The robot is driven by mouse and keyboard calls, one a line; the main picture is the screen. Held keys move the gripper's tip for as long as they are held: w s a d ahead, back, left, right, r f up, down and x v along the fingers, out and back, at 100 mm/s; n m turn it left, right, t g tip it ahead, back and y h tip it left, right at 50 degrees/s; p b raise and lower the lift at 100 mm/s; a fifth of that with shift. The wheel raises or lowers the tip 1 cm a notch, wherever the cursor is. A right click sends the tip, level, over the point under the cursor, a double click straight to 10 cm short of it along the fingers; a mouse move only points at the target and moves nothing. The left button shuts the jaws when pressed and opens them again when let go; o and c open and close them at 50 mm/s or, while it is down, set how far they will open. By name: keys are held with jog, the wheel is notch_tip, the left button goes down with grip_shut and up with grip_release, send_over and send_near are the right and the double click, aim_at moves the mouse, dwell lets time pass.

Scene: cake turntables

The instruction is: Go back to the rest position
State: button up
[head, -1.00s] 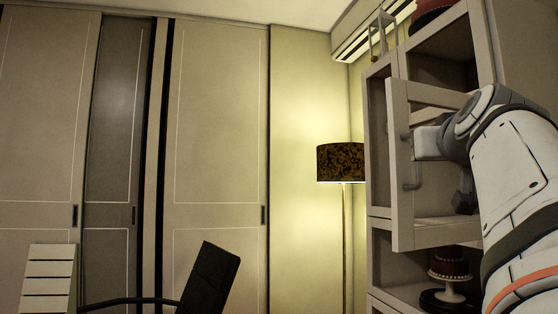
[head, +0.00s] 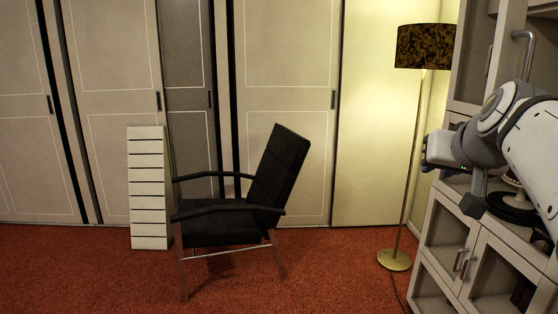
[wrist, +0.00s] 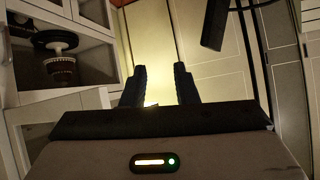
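My gripper (head: 425,152) is at the right of the head view, in front of the cabinet (head: 440,225), pointing left. In the wrist view, the two dark fingers of my gripper (wrist: 160,75) stand apart with nothing between them. The wrist view appears upside down. It shows a dark cake (wrist: 61,72) on a stand in a cabinet compartment at the left. In the head view a dark turntable or stand (head: 512,205) is partly hidden behind my arm.
A black armchair (head: 225,225) and a white slatted panel (head: 148,190) stand on the red carpet (head: 330,275). A floor lamp (head: 425,46) stands left of the cabinet. A metal cabinet handle (head: 529,50) is above my arm. Carpet before the chair is clear.

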jog(key=s+a+f+n+g+y+p, duration=0.1)
jog(key=s+a+f+g+p, duration=0.3)
jog(key=s+a+f, duration=0.3)
jog(key=s+a+f+n+g+p, duration=0.2)
jog(key=s+a+f+g+p, duration=0.2)
jog(key=s+a+f, duration=0.3)
notch_tip(320, 180, down, 5)
jog(key=shift+s+f+y, duration=0.2)
jog(key=shift+s+y, duration=0.1)
jog(key=shift+y, duration=0.1)
